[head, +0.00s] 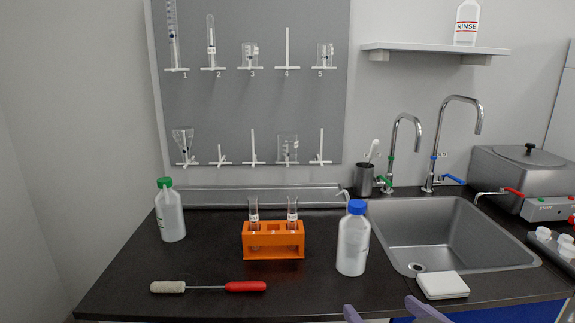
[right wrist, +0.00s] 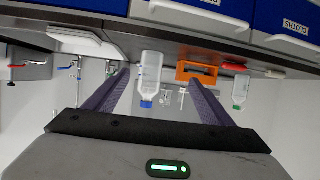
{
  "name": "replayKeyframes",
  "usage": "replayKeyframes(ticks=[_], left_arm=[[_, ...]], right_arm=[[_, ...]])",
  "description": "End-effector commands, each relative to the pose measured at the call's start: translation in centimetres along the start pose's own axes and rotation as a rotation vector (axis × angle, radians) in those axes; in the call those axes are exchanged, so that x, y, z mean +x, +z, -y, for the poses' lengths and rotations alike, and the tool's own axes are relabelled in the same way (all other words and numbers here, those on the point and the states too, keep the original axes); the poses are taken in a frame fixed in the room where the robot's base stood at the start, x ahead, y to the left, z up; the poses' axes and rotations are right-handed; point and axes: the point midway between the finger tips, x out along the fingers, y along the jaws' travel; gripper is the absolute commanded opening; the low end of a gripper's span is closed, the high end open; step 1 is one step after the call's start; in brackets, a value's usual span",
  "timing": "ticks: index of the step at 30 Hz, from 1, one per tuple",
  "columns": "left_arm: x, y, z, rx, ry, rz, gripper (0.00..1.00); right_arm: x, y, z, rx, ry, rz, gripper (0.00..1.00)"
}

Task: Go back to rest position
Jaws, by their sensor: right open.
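My right gripper (head: 388,311) shows at the bottom edge of the head view, with only its two purple fingertips in the picture. It is open and empty, in front of the counter's front edge. In the right wrist view, which is upside down, both fingers of the right gripper (right wrist: 158,78) stand wide apart. The blue-capped bottle (head: 353,243) stands upright beyond the gripper; it shows between the fingers in the right wrist view (right wrist: 150,75), apart from them. My left gripper is not in view.
The black counter (head: 215,265) holds an orange rack (head: 273,248) with two glass tubes, a green-capped bottle (head: 170,217), a red-handled brush (head: 245,287) and a white sponge (head: 442,286). A sink (head: 455,225) lies at right. Blue drawers (right wrist: 285,22) are below the counter.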

Motion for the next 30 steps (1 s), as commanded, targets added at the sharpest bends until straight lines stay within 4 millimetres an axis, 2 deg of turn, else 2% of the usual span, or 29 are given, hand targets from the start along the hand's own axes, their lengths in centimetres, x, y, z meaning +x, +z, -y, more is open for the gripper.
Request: replayKeyframes(ticks=[1, 8, 14, 17, 20, 21, 24, 27, 30], left_arm=[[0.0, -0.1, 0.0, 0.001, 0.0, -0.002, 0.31], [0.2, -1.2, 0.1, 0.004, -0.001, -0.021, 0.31], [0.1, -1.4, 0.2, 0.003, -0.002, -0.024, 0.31], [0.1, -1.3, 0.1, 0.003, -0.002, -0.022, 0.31], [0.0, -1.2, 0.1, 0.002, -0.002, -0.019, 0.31], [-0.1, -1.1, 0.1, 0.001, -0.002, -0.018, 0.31], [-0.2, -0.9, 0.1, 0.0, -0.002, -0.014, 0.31], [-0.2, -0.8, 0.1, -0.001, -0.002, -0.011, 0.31], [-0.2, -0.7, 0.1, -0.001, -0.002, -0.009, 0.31]], right_arm=[[0.4, 1.1, 0.2, 0.001, -0.01, 0.021, 0.76], [1.9, 4.9, 1.0, -0.008, -0.05, 0.078, 0.76], [3.1, 10.1, 1.8, -0.011, -0.092, 0.143, 0.76], [3.5, 13.9, 2.1, -0.008, -0.115, 0.184, 0.76], [3.3, 19.3, 2.4, 0.001, -0.134, 0.24, 0.76], [3.0, 21.9, 2.5, 0.004, -0.141, 0.264, 0.76], [1.5, 27.9, 2.5, 0.013, -0.144, 0.316, 0.76], [-0.3, 32.5, 2.4, 0.015, -0.139, 0.353, 0.76], [-1.8, 35.5, 2.2, 0.014, -0.13, 0.377, 0.76]])
